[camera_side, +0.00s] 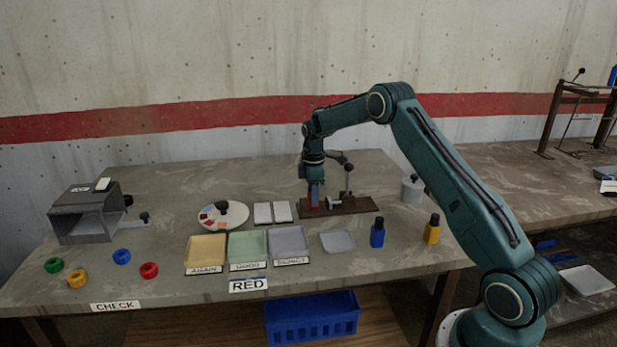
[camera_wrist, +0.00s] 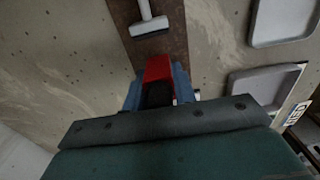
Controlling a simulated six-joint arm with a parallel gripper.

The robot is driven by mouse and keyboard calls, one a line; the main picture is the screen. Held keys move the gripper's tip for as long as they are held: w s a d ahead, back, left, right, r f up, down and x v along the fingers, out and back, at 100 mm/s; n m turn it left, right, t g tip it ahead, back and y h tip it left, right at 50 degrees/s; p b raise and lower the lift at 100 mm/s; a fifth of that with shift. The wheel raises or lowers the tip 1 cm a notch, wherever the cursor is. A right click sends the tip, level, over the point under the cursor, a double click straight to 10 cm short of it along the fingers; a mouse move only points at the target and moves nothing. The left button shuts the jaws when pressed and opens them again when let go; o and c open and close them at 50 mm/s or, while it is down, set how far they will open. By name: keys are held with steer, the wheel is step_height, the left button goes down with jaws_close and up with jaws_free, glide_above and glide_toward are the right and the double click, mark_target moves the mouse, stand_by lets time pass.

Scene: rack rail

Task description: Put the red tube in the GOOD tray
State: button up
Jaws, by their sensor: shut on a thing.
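My gripper (camera_side: 314,196) is at the brown wooden base with a lever clamp (camera_side: 345,206), at the back middle of the table. Its blue fingers are shut on the red tube (camera_wrist: 158,69), which shows between them in the wrist view. In the side view only a sliver of red shows beside the fingers. I cannot tell whether the tube touches the base. The GOOD tray (camera_side: 248,246) is pale green and appears empty. It lies in front and to the left of my gripper, between a yellow tray (camera_side: 205,249) and a grey-lilac tray (camera_side: 289,243).
A small grey dish (camera_side: 338,241), a blue bottle (camera_side: 377,233) and a yellow bottle (camera_side: 432,229) stand right of the trays. White tiles (camera_side: 272,212) and a round palette (camera_side: 222,215) lie behind the trays. Several coloured rings and a grey box (camera_side: 88,213) are at the left.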

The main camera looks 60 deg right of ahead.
steer(key=shift+r, duration=2.55)
steer(key=shift+a, duration=0.1)
steer(key=w+a, duration=0.3)
steer(key=a, duration=2.2)
steer(key=shift+r, duration=0.25)
steer(key=shift+d+f, duration=0.1)
steer(key=shift+f, duration=0.1)
steer(key=shift+f, duration=3.05)
steer(key=shift+f, duration=0.25)
steer(key=o, duration=0.9)
